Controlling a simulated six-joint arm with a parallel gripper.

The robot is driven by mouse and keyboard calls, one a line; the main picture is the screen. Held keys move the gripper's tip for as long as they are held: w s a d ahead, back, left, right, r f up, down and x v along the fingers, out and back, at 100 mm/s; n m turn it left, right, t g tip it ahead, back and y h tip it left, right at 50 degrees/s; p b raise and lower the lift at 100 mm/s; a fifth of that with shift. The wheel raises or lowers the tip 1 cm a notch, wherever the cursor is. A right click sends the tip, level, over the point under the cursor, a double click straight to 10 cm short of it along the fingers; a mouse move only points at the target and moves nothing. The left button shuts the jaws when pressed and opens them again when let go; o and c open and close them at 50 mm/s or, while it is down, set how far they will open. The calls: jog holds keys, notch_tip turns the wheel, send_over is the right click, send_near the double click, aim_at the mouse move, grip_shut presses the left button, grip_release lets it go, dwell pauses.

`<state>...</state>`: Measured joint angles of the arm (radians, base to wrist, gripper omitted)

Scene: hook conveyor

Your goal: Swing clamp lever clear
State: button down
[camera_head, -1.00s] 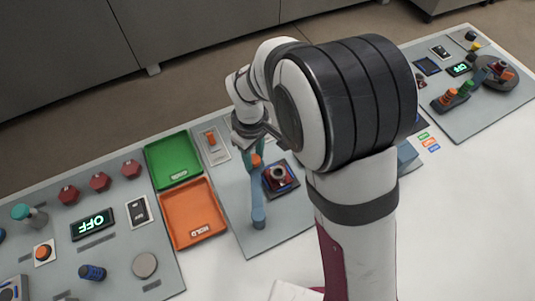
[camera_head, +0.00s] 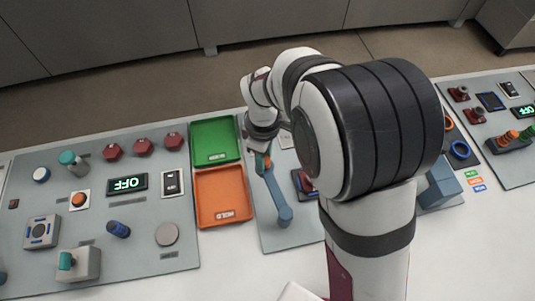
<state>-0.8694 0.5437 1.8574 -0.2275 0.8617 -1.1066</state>
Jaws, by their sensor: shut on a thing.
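The clamp lever (camera_head: 279,198) is a blue bar on the grey panel right of the trays. My gripper (camera_head: 263,158) is shut on that far end; the fingers are small and partly hidden by the lever and wrist. A dark square fixture with red and blue parts (camera_head: 302,184) lies right of the lever, apart from it, mostly hidden behind my arm.
A green tray (camera_head: 238,152) and an orange HOLD tray (camera_head: 248,198) stand just left of the lever. A panel with knobs, buttons and an OFF display (camera_head: 127,184) fills the left. A blue block (camera_head: 441,184) and another panel lie right of my arm.

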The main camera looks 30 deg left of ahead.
jog(key=shift+s+a, duration=0.1)
jog(key=shift+a, duration=0.05)
jog(key=c, duration=0.5)
grip_release()
jog(key=shift+c, duration=0.2)
notch_tip(320, 180, up, 16)
jog(key=shift+f, duration=0.1)
jog(key=s+d+m+y, duration=0.1)
jog(key=s+d+m, duration=0.1)
jog(key=d+m, duration=0.75)
jog(key=s+d+m, duration=0.2)
jog(key=d+m, duration=0.4)
jog(key=d, duration=0.6)
jog(key=s+d+f+m, duration=0.3)
jog(key=s+d+m, duration=0.2)
jog(key=s+m, duration=0.3)
jog(key=shift+s+d+m+y, duration=0.15)
jog(key=shift+m+y, duration=0.25)
jog(key=shift+m, duration=0.65)
